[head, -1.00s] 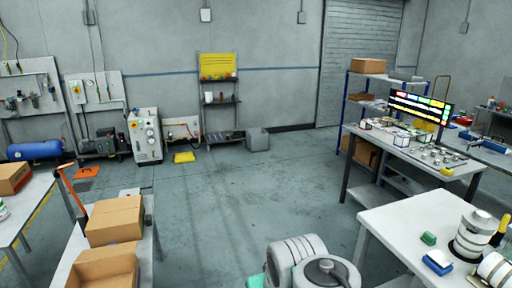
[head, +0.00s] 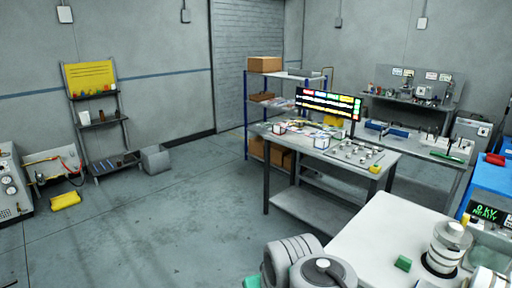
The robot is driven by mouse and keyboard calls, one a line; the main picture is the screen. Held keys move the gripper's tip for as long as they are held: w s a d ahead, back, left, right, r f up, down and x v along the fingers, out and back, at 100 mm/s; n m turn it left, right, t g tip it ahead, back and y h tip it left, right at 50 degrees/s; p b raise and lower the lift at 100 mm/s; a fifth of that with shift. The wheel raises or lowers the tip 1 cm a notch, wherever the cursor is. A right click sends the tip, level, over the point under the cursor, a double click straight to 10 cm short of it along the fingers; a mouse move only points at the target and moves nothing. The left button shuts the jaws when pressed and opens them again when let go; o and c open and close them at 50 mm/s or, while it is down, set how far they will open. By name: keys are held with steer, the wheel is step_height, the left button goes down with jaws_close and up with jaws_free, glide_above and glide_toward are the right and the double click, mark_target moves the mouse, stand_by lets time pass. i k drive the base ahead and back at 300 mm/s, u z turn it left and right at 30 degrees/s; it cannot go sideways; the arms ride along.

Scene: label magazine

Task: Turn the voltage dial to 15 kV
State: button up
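A device with a dark display (head: 487,213) stands at the right edge in the head view. Green text on the display reads 0 kV and READY. The lower part of the device is partly hidden behind white cylindrical parts, and I cannot make out a voltage dial on it. My gripper is out of view.
Open floor (head: 170,225) lies to the left.

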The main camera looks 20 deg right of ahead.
mark_target(475, 219)
steer(key=z, duration=0.95)
steer(key=i, duration=0.9)
steer(key=z, duration=1.3)
steer(key=i, duration=0.45)
steer(key=z, duration=0.2)
